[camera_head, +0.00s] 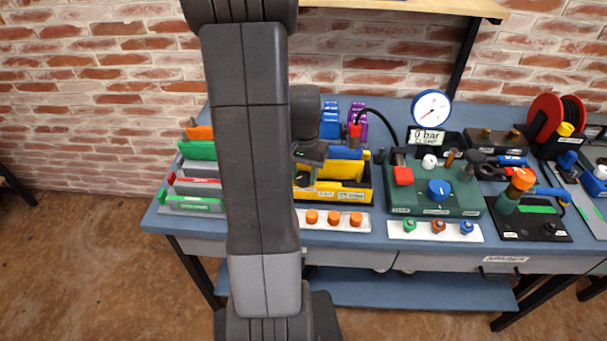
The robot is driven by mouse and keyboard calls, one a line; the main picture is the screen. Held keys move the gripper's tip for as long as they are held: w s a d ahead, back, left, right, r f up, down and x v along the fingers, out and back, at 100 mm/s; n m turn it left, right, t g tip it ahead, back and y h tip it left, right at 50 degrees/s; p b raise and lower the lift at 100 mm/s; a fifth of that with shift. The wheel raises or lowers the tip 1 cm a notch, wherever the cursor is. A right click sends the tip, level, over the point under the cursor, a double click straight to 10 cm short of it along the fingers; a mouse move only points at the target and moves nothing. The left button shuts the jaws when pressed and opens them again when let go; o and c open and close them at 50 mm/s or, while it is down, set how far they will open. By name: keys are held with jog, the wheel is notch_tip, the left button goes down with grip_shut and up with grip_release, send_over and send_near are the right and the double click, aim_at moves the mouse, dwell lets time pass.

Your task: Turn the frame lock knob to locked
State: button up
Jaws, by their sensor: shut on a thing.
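Which knob is the frame lock knob, and its setting, cannot be read here. A round blue knob (438,190) with a pale mark sits on top of a green box (462,208) on the bench. My gripper (314,154) shows only in part, beside the dark arm link and over the left end of the yellow bin. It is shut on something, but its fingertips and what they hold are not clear. A blue-handled item (346,153) lies just right of it; I cannot tell if they touch. The gripper is well left of the blue knob.
A gauge (431,107) stands behind the green box, above a display reading 0 bar. A red-capped part (403,176) is on the box.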

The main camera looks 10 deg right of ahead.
aim_at(303, 176)
jog(key=m, duration=0.5)
jog(key=shift+m, duration=0.3)
jog(key=shift+b, duration=0.3)
jog(key=o, duration=1)
notch_tip(303, 176, up, 14)
jog(key=shift+f, duration=0.1)
notch_tip(303, 176, down, 14)
jog(key=shift+r, duration=0.1)
dwell(0.7)
